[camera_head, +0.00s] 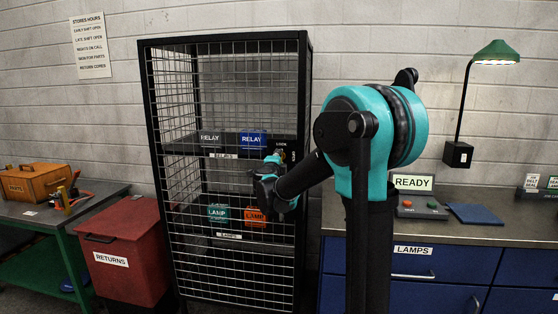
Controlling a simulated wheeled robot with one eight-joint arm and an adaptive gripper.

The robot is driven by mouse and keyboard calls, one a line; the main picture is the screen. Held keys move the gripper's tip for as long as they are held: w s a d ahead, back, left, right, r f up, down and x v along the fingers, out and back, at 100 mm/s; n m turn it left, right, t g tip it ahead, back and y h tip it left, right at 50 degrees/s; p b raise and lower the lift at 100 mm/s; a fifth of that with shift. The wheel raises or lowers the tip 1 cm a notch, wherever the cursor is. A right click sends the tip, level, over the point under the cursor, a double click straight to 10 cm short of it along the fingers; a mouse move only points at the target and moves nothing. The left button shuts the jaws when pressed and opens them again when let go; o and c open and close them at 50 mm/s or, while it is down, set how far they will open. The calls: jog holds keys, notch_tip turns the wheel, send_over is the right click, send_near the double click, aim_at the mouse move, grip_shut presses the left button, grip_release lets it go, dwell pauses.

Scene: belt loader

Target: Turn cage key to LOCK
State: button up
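The cage (308,70) is a tall black wire-mesh cabinet in the middle of the head view, and its mesh front looks closed. A small lock plate marked LOCK (281,144) sits on its right front edge, at mid height. The key itself is too small and partly hidden to make out, so its angle cannot be told. My gripper (268,173) is at the end of my teal and black arm, just below and left of the lock plate. Its fingers are small and blurred against the mesh. I cannot tell whether they touch the key.
Inside the cage, RELAY boxes (252,139) stand on the upper shelf and LAMP boxes (218,212) on the lower one. A red RETURNS bin (124,252) stands left of the cage. A counter with blue drawers (452,263) and a green lamp (496,52) is at right.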

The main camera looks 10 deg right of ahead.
jog(key=o, duration=1.2)
jog(key=shift+c, duration=0.2)
jog(key=v, duration=1.2)
jog(key=shift+r, duration=0.1)
